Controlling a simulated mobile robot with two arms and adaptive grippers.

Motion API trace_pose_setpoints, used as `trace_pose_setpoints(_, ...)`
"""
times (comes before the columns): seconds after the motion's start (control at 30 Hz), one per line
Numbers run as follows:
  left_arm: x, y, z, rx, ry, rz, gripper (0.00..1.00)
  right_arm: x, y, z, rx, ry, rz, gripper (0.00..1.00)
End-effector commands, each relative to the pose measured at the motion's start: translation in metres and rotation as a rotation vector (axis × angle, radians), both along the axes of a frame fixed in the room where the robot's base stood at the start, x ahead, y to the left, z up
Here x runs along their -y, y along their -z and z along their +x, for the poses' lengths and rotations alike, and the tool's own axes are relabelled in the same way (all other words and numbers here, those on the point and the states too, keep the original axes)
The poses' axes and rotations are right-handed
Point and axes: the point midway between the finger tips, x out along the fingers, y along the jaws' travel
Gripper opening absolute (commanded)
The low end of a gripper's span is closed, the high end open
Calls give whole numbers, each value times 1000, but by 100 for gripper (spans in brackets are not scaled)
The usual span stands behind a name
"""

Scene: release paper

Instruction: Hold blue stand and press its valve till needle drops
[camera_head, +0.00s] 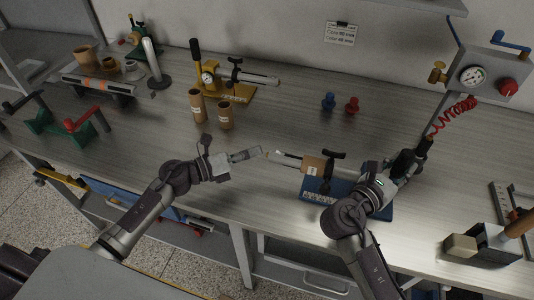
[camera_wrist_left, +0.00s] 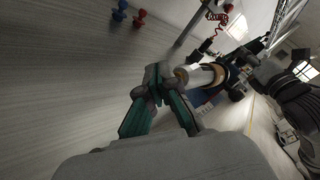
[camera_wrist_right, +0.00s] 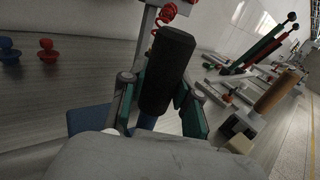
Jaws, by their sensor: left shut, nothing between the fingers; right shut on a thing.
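The blue stand (camera_head: 317,186) sits on the bench at right of centre and carries a pale horizontal shaft with a brown cardboard core (camera_head: 318,165) and a black handle (camera_head: 333,155). My left gripper (camera_head: 258,153) is shut and empty just left of the shaft's tip; in the left wrist view its fingers (camera_wrist_left: 158,82) are in front of the shaft end (camera_wrist_left: 203,77). My right gripper (camera_head: 415,155) is shut on a black cylindrical hose handle (camera_wrist_right: 168,70), right of the stand. The stand's blue base shows in the right wrist view (camera_wrist_right: 90,118). I cannot make out its valve.
A red coiled hose (camera_head: 455,112) runs from the held handle to a wall panel (camera_head: 490,70) with a round gauge (camera_head: 473,77). A yellow stand (camera_head: 235,90) and loose cores (camera_head: 197,105) are behind left. Blue and red knobs (camera_head: 328,101) stand on clear bench.

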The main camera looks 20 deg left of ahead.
Motion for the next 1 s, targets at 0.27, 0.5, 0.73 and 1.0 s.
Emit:
trace_pose_setpoints(0.27, -13, 0, 1, -1, -4, 1, 0, 1, 0, 0, -1, 1, 1, 0)
trace_pose_setpoints(0.5, -37, 0, 1, -1, -3, 3, 0, 1, 0, 0, -1, 2, -1, 0)
trace_pose_setpoints(0.73, -51, 0, 0, 1, -3, 1, 0, 1, 0, 0, -1, 3, -1, 0)
trace_pose_setpoints(1.0, -51, 0, 0, 1, -2, 0, 0, 1, 0, 0, -1, 3, -2, 0)
